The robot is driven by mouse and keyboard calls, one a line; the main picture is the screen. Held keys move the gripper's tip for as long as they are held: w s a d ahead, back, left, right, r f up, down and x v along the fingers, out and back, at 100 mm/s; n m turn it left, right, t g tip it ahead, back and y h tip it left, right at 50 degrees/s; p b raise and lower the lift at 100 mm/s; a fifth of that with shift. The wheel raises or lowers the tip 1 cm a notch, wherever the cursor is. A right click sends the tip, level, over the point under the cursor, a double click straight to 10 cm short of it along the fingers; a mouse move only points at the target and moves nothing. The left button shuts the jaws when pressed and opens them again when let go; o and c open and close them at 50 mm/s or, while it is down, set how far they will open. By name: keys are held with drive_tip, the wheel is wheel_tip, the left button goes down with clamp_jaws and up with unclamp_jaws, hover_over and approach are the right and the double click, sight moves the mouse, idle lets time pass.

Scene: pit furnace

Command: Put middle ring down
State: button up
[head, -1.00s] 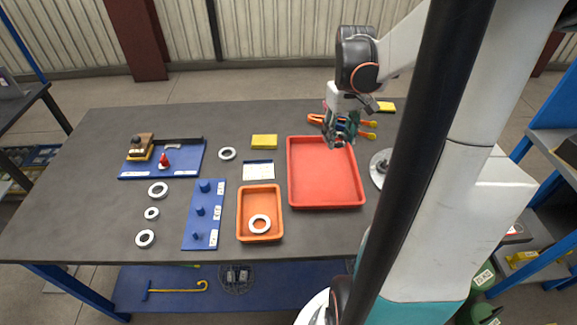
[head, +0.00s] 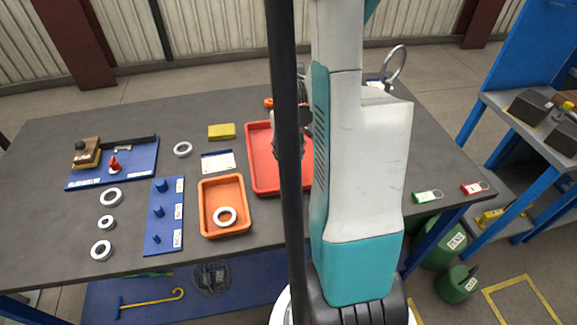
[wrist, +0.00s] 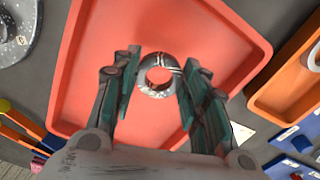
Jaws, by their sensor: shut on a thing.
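In the wrist view my gripper (wrist: 161,68) is shut on a grey metallic ring (wrist: 154,92), held between its two green-padded fingertips. The ring and fingers appear over the red tray (wrist: 82,62); how high the ring is above its floor I cannot tell. In the head view the red tray (head: 262,172) is partly hidden behind my arm and a dark pole. The gripper there is mostly hidden, and the held ring cannot be made out.
Several white rings lie on the table, one at the left (head: 103,198). A white ring (head: 218,217) lies in the orange tray. A yellow block (head: 221,131), a white card and a blue board with tools (head: 130,178) are further back. Tags (head: 427,196) lie at the right.

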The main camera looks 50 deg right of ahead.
sight(289, 170)
drive_tip(key=shift+f+b, duration=0.75)
drive_tip(key=shift+f, duration=1.5)
drive_tip(key=shift+f, duration=0.1)
drive_tip(key=o, duration=1.3)
drive_tip(key=shift+c, duration=0.2)
wheel_tip(289, 170, up, 12)
drive_tip(key=p, duration=0.4)
drive_tip(key=shift+a, duration=0.1)
